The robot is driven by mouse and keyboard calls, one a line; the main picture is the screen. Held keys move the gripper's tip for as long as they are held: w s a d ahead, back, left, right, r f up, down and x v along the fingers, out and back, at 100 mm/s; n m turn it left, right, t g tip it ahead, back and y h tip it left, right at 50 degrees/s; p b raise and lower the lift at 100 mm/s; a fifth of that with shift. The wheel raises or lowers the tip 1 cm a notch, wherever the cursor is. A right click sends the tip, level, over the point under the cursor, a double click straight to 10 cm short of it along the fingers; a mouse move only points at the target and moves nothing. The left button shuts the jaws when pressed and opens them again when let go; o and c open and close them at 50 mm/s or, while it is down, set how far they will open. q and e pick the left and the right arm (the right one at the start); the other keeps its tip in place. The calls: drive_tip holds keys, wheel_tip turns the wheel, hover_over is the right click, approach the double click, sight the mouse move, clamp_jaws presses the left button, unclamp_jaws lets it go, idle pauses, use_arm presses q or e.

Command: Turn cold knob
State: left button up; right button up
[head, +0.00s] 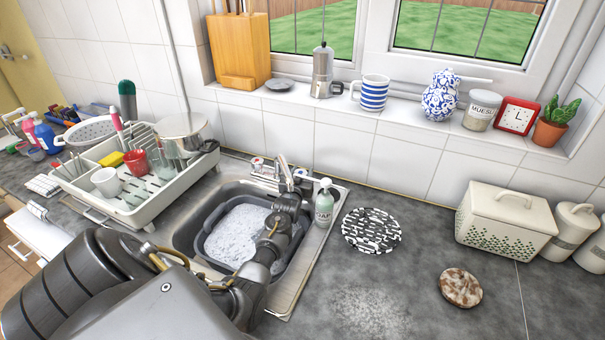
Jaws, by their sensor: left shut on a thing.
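The sink mixer tap (283,172) stands behind the sink. Its knob with a red mark (257,163) shows on the left. The cold knob (300,173) is on the right side of the tap, mostly covered by my left gripper. My left arm reaches over the sink from the lower left, and its gripper (295,184) is at the right side of the tap, shut on the cold knob. The fingers are small and dark here, so the exact grip is hard to see. My right gripper is not in view.
The sink (185,235) holds a grey basin (208,213) with suds. A soap bottle (324,203) stands close right of the gripper. A dish rack (140,215) is on the left. A patterned round mat (371,231) and bread bin (505,222) are on the right; the front worktop is mostly clear.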

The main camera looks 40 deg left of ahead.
use_arm(q)
drive_tip(key=shift+n+y, duration=0.3)
drive_tip(key=shift+y, duration=0.1)
drive_tip(key=o, duration=1)
